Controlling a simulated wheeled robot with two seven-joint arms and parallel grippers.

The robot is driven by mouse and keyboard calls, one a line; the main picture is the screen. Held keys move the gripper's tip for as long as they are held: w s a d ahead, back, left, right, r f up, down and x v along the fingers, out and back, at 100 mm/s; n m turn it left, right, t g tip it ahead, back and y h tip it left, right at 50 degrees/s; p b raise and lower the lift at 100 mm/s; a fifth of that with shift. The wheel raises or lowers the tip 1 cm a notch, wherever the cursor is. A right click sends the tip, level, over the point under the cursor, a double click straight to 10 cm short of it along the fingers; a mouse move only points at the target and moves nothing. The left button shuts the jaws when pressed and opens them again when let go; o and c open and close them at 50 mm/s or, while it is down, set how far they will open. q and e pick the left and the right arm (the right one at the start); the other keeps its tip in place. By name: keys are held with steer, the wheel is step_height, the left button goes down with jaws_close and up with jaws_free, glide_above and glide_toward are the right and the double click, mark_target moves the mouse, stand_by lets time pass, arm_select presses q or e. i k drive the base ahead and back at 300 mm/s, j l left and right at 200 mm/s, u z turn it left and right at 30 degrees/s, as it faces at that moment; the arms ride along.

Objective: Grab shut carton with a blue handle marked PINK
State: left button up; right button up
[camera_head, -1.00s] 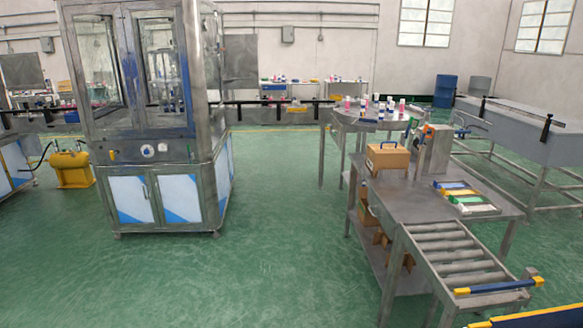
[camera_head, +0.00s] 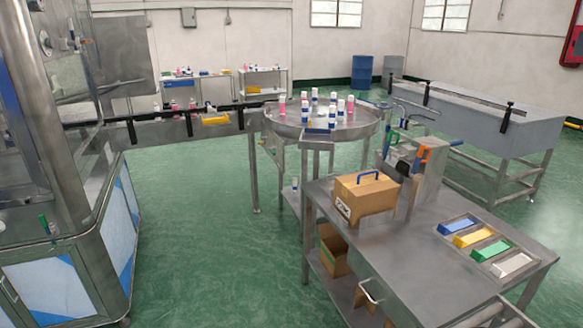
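Neither of my grippers is in view.
A tray (camera_head: 486,244) with blue, yellow, green and white blocks lies right of the carton. An open carton (camera_head: 333,248) sits on the lower shelf. A round table (camera_head: 280,124) with several pink and white cans stands behind. Green floor (camera_head: 210,235) is clear between the machine and the tables.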

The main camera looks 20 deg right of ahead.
mark_target(357, 195)
steer(key=i+z, duration=0.15)
steer(key=i, duration=0.8)
steer(key=i+z, duration=0.1)
steer(key=i, duration=0.8)
steer(key=i+z, duration=0.35)
steer(key=i+j+z, duration=0.3)
steer(key=i, duration=0.25)
steer(key=i+l+z, duration=0.15)
steer(key=i+z, duration=0.2)
steer(key=z, duration=0.15)
steer(key=i+z, duration=0.3)
steer(key=z, duration=0.2)
